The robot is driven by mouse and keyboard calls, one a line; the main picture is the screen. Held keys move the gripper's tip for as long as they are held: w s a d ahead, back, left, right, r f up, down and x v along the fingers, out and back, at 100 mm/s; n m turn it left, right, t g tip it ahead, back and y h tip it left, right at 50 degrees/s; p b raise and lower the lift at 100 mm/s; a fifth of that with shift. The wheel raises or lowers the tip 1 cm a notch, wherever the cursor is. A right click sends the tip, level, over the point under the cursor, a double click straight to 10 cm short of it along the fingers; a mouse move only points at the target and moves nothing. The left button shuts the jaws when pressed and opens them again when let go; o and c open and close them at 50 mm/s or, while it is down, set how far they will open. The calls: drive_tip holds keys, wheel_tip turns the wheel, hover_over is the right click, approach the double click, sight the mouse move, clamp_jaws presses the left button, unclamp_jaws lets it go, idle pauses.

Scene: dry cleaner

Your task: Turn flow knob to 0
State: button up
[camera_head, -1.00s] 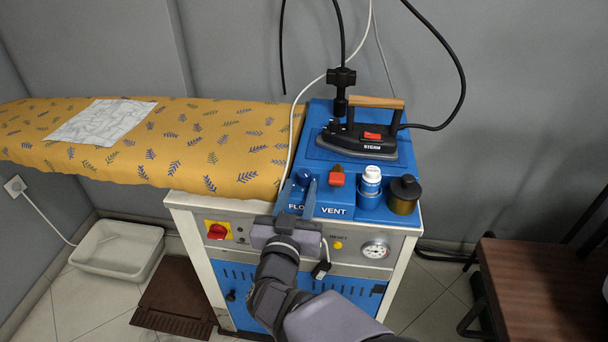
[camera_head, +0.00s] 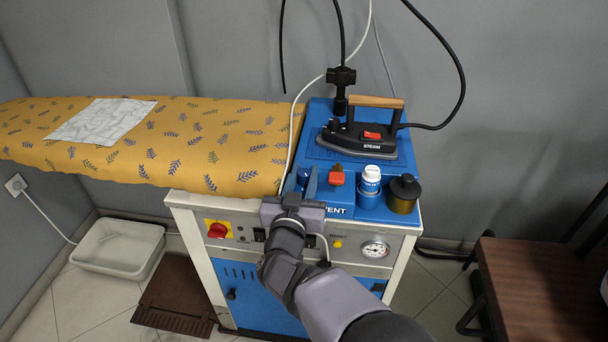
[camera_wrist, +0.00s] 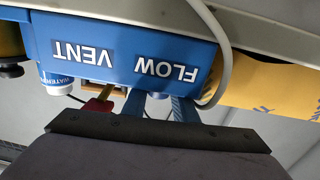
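The blue flow knob (camera_head: 302,176) sits on the blue top of the ironing station, at its front left. In the head view it shows only partly, between my fingers. My gripper (camera_head: 301,181) reaches over the front edge with its two blue fingers apart, one on each side of the knob. I cannot tell whether they touch it. In the wrist view, which is upside down, my gripper (camera_wrist: 158,103) is behind the FLOW label (camera_wrist: 166,70), and the knob is hidden. The knob's setting cannot be read.
A red vent control (camera_head: 336,176) is close to the right of my fingers. Beyond it are a white-capped blue bottle (camera_head: 369,186) and a dark-capped brown bottle (camera_head: 404,194). A steam iron (camera_head: 365,139) rests behind. A white cable (camera_head: 292,143) passes close on the left.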

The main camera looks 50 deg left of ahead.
sight(306, 179)
drive_tip(key=shift+w+y+b, duration=0.1)
drive_tip(key=shift+y+b, duration=0.2)
drive_tip(key=shift+b, duration=0.1)
drive_tip(key=n+g+y+b, duration=0.1)
drive_tip(key=n+g+b, duration=0.1)
drive_tip(key=shift+y+b, duration=0.3)
drive_tip(key=shift+y, duration=0.1)
drive_tip(key=n+g+b, duration=0.1)
drive_tip(key=g+y+b, duration=0.1)
drive_tip(key=b, duration=0.1)
drive_tip(key=n+g+y+b, duration=0.1)
drive_tip(key=shift+r+n+g, duration=0.25)
drive_tip(key=shift+n+g, duration=0.05)
drive_tip(key=shift+g, duration=0.1)
drive_tip(key=o, duration=0.8)
drive_tip(key=shift+c, duration=0.2)
drive_tip(key=shift+d+f, duration=0.15)
drive_tip(key=shift+b+v, duration=0.45)
drive_tip(key=shift+v, duration=3.1)
